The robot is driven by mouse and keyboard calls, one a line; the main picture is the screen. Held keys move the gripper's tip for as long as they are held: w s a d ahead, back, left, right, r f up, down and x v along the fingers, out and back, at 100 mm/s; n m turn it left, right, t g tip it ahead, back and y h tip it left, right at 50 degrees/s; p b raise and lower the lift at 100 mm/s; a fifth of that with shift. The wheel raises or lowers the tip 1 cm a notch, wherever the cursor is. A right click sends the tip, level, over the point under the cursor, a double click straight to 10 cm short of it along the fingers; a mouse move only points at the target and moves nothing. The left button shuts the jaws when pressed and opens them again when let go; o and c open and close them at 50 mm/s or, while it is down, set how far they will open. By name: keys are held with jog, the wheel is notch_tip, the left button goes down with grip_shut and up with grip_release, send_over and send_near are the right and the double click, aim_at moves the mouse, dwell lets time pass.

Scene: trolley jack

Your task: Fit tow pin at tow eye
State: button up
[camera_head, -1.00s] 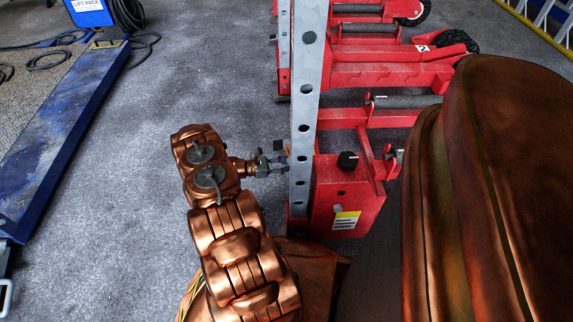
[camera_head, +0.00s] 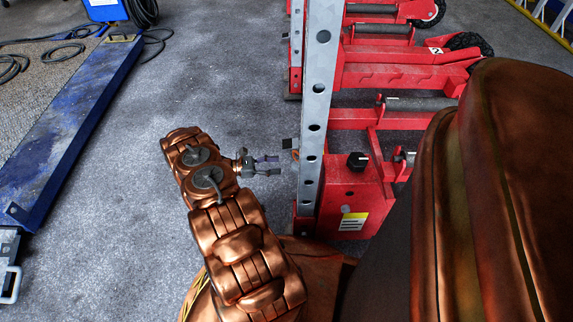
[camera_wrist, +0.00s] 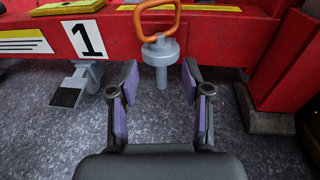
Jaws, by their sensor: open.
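The tow pin's orange loop handle (camera_wrist: 158,18) stands upright in the wrist view, just ahead of my gripper (camera_wrist: 160,76). Below the handle is a grey round piece (camera_wrist: 160,52) with a short grey stub under it, against the red jack body marked 1. I cannot tell where the pin ends and the tow eye begins. My gripper's purple-padded fingers are apart, with nothing between them at the pads. In the head view my gripper (camera_head: 272,165) is left of the jack, and a small orange spot (camera_head: 295,155) shows beside the upright grey post.
A small grey bracket with a black plate (camera_wrist: 70,92) juts from the jack, left of the handle. Red jacks (camera_head: 345,200) stand in a row at the right. A blue ramp (camera_head: 75,120) lies at the left, with free grey floor between.

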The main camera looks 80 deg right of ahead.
jog(key=shift+v, duration=1.85)
jog(key=shift+r, duration=0.1)
jog(key=w+a+r+m+t+y+p, duration=0.1)
jog(key=w+a+r+p, duration=0.3)
jog(key=r, duration=0.7)
jog(key=w+a+r+m+t+p, duration=0.1)
jog(key=w+a+r+p, duration=0.3)
jog(key=r, duration=0.7)
jog(key=w+a+r+m+t+y+p, duration=0.1)
jog(key=w+a+r+t+p, duration=0.1)
jog(key=r+p, duration=0.65)
jog(key=a+r+m+t+y+p, duration=0.15)
jog(key=a+r+p, duration=0.25)
jog(key=a+r, duration=0.55)
jog(key=a+r+n+t+h+p, duration=0.15)
jog(key=a+r+p, duration=0.3)
jog(key=r, duration=1.05)
jog(key=s+a+r+t+y+p, duration=0.1)
jog(key=s+a+r+t+p, duration=0.1)
jog(key=s+a+r+p, duration=0.2)
jog(key=s+a+r+m+t+y+p, duration=0.1)
jog(key=s+a+r+p, duration=0.4)
jog(key=a+r, duration=0.8)
jog(key=s+a+r+t+y+p, duration=0.3)
jog(key=s+a+r+p, duration=0.1)
jog(key=a+r+p, duration=0.4)
jog(key=shift+s+a+r+m+t+p, duration=0.3)
jog(key=shift+m+t+p, duration=0.1)
jog(key=shift+p, duration=0.25)
